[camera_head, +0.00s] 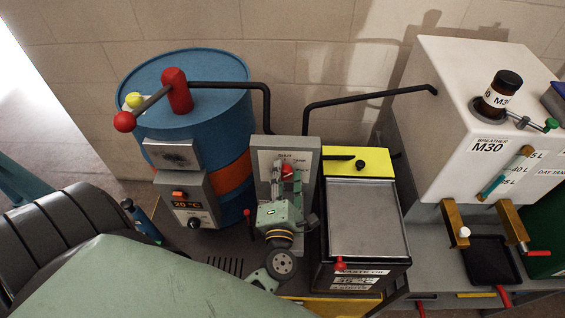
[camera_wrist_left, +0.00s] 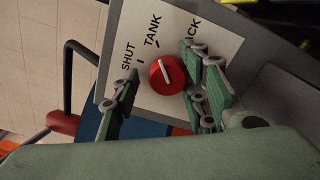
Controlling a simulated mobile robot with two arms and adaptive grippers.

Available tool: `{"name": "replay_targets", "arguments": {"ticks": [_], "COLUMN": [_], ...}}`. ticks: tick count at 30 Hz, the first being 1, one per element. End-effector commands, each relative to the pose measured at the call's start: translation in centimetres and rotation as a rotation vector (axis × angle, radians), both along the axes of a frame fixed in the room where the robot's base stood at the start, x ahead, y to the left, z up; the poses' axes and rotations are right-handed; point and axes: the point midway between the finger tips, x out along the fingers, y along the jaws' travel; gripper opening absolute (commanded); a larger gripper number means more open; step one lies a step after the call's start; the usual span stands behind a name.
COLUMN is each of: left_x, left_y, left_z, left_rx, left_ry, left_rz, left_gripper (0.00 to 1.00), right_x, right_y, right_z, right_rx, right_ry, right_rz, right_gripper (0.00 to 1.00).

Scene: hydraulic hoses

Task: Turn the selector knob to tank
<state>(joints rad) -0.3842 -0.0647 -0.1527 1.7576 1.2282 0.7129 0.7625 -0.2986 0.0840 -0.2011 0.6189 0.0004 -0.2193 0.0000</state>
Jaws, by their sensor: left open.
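The red selector knob (camera_wrist_left: 164,79) with a white pointer line sits on a pale plate (camera_wrist_left: 215,31) lettered SHUT, TANK and a third word partly hidden by a finger. The pointer's upper end appears roughly in line with the mark by TANK. In the head view the knob (camera_head: 288,170) shows on a grey upright panel between the blue drum and the waste oil box. My left gripper (camera_head: 287,190) is open in front of the panel. In the left wrist view its fingers (camera_wrist_left: 160,66) stand on either side of the knob, with no clear contact. My right gripper is not in view.
The blue drum (camera_head: 208,88) with a red-ended lever stands left, above a control box (camera_head: 184,199) reading 20 °C. The waste oil box (camera_head: 367,222) stands right of the panel. A white M30 tank (camera_head: 440,130) is farther right. Black pipes run behind the panel.

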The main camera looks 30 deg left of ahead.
Motion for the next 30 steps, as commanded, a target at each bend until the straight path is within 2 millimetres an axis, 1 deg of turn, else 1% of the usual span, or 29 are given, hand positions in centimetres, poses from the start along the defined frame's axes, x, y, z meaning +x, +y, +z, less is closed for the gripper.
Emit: {"name": "replay_targets", "arguments": {"ticks": [5,12,15,18,23,30], "left_x": [-1.8,-6.3,-7.8,-9.0,-10.0,-10.1], "left_y": [-1.1,-3.8,-4.7,-5.5,-6.1,-6.2], "left_z": [-0.2,-0.2,-0.1,-0.1,0.0,0.0], "left_rx": [-0.002,0.0,0.0,0.001,0.0,0.001], "left_ry": [0.005,0.004,0.002,0.002,-0.002,-0.003], "left_rz": [0.0,-0.001,0.0,0.0,0.002,0.001], "left_gripper": [0.41,0.41,0.41,0.41,0.41,0.41], "right_x": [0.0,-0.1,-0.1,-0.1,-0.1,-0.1], "right_y": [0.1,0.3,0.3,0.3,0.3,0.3], "right_z": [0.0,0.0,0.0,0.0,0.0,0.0], "right_rx": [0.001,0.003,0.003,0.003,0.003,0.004], "right_ry": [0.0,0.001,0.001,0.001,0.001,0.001], "right_rz": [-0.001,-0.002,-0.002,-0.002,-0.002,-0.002], "right_gripper": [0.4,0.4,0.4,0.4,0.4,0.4]}}
